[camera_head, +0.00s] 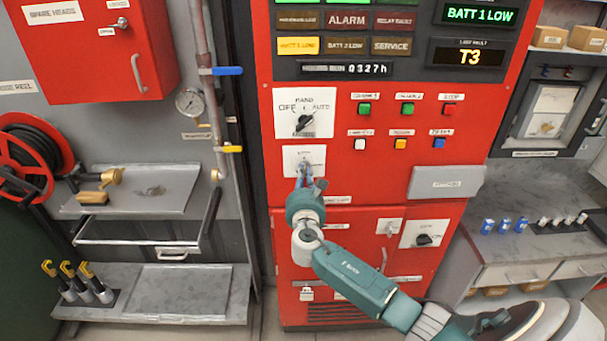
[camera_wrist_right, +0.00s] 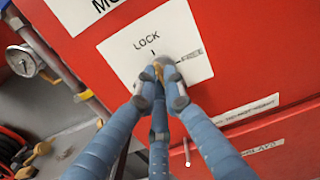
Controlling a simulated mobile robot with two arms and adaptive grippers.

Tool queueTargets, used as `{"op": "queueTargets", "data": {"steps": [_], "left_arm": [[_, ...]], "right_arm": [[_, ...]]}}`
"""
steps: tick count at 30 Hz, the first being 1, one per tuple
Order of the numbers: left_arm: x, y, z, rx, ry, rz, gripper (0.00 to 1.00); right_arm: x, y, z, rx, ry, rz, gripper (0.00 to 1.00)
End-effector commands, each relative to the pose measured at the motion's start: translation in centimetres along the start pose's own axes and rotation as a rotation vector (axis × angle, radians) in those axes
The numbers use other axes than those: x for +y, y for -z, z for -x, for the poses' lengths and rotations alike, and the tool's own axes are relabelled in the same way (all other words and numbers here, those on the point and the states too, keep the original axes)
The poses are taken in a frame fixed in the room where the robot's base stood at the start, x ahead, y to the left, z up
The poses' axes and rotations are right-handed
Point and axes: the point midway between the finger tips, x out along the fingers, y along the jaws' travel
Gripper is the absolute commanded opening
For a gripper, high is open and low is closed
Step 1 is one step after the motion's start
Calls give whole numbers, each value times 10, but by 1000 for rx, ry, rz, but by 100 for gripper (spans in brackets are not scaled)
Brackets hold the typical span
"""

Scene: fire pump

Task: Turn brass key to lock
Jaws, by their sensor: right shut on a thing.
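The brass key (camera_wrist_right: 159,67) sits in a white lock plate (camera_wrist_right: 186,36) marked LOCK at the top and FREE at the right. Only a small brass part of it shows between my fingertips; the rest is hidden, so I cannot tell its exact angle. My right gripper (camera_wrist_right: 160,85) is shut on the key, with blue fingers on both sides of it. In the head view, the plate (camera_head: 291,156) is on the red cabinet below the HAND/OFF/AUTO selector, and my right gripper (camera_head: 306,176) reaches up to it. My left gripper is not in view.
The red cabinet (camera_head: 350,185) carries a selector knob (camera_head: 305,121), several push buttons and a grey handle plate (camera_head: 446,182) right of the lock. A pipe with a gauge (camera_head: 189,101) stands left. A shelf (camera_head: 150,195) and a hose reel are further left.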

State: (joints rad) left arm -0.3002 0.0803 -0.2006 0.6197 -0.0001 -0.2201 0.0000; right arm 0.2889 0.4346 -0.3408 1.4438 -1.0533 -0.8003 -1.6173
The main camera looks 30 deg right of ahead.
Motion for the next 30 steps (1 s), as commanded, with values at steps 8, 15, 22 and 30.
{"op": "queueTargets", "data": {"steps": [8,15,22,30], "left_arm": [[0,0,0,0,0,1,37],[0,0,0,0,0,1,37],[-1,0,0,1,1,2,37],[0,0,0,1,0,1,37]], "right_arm": [[0,2,0,3,0,2,0],[0,1,0,2,0,1,28],[0,1,4,1,-1,0,28],[0,2,52,4,-3,0,28]]}}
